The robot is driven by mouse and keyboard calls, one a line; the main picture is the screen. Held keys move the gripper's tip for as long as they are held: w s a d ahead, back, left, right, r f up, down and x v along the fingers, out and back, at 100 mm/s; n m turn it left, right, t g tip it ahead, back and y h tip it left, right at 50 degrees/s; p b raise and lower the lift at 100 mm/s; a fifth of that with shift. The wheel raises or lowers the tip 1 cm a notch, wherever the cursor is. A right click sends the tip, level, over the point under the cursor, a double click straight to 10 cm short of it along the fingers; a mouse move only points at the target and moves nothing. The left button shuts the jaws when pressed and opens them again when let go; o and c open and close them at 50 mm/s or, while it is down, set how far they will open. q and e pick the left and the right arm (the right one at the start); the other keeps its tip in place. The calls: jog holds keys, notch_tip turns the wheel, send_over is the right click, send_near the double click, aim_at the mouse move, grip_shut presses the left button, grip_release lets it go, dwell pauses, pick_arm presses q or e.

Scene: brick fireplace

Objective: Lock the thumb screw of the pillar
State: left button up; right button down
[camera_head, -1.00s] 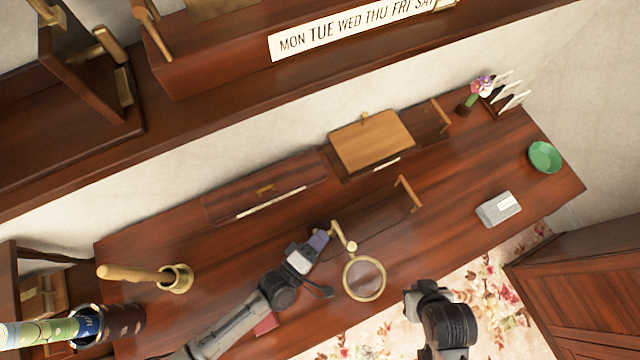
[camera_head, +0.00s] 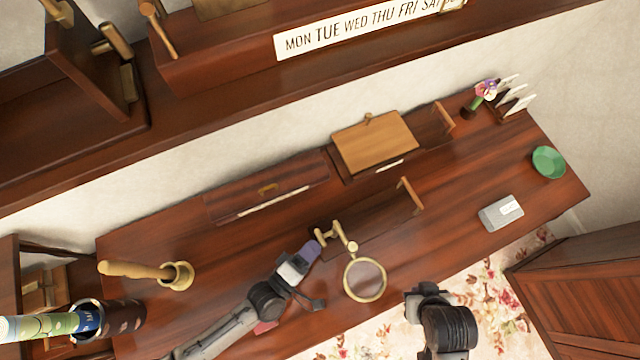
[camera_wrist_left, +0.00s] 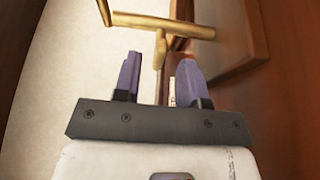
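The brass pillar (camera_head: 337,236) stands on the desk and carries a jointed arm with a round magnifying lens (camera_head: 365,280). A short brass crosspiece juts from the pillar's left side; I cannot tell for sure whether it is the thumb screw. My left gripper (camera_head: 311,248) is just left of and in front of the pillar, apart from it. In the left wrist view its purple fingers (camera_wrist_left: 157,78) are open with nothing gripped, and brass bars (camera_wrist_left: 160,48) show beyond the fingertips. My right gripper (camera_head: 412,298) is dark, right of the lens; its fingers are not clear.
On the desk (camera_head: 440,210) are a wooden-handled brass piece (camera_head: 175,275) at left, a tilted wooden board (camera_head: 373,143) at the back, a grey box (camera_head: 501,213) and a green bowl (camera_head: 548,162) at right.

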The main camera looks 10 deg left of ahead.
pick_arm(q)
jog(key=v, duration=1)
jog(key=shift+a, duration=0.1)
dwell(0.3)
jog(key=shift+w+d+r+m, duration=0.1)
jog(key=shift+w+d+m, duration=0.15)
jog(key=shift+d+m, duration=0.15)
jog(key=w+m+g, duration=0.1)
jog(key=d+m+g, duration=0.1)
jog(key=m, duration=0.1)
jog(key=w+r+m+g, duration=0.1)
jog(key=shift+w+d+r+m, duration=0.1)
jog(key=shift+w+d+m, duration=0.2)
jog(key=shift+d+m, duration=0.1)
jog(key=s+a+r+m+g+y, duration=0.25)
jog(key=a+m+g+y, duration=0.65)
jog(key=a, duration=0.5)
notch_tip(320, 180, up, 28)
jog(key=n+p, duration=0.1)
jog(key=p, duration=2.7)
jog(key=shift+a+r+n+t+y, duration=0.2)
jog(key=shift+a+n+t+y, duration=0.1)
jog(key=shift+y, duration=0.1)
